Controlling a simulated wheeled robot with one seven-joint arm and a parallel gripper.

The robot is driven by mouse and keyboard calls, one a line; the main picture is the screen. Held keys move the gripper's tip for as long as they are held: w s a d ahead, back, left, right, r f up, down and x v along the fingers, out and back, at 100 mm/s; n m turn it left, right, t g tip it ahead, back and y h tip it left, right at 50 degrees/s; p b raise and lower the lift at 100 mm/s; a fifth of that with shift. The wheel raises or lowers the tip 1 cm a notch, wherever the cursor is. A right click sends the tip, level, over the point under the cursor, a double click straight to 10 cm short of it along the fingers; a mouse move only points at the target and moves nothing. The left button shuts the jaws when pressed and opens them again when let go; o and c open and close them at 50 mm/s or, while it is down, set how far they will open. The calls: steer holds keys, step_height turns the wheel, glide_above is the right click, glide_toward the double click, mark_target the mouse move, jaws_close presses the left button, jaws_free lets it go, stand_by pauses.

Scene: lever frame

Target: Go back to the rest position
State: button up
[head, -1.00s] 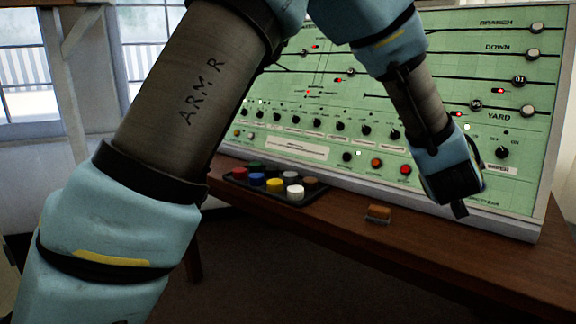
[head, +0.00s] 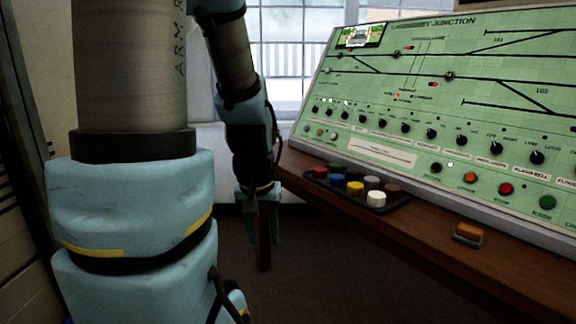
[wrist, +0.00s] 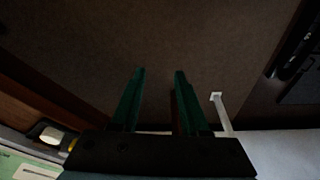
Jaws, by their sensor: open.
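My gripper (head: 262,222) hangs pointing down in the head view, left of the wooden desk (head: 400,232) and clear of the green control panel (head: 430,110). In the wrist view my gripper (wrist: 158,75) shows two green fingers held apart with nothing between them. Dark floor lies beyond the fingertips. In the head view the fingers are dim and partly hard to make out.
A black tray (head: 330,186) of coloured knobs sits on the desk edge, with an orange-brown block (head: 468,234) to its right. A window (head: 290,60) is behind. The dark floor (head: 330,275) before the desk looks clear.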

step_height(320, 180, up, 14)
steer(key=s+a+p, duration=0.1)
steer(key=p, duration=1.3)
steer(key=shift+s+a, duration=0.15)
steer(key=shift+a, duration=0.15)
steer(key=shift+d+f, duration=0.1)
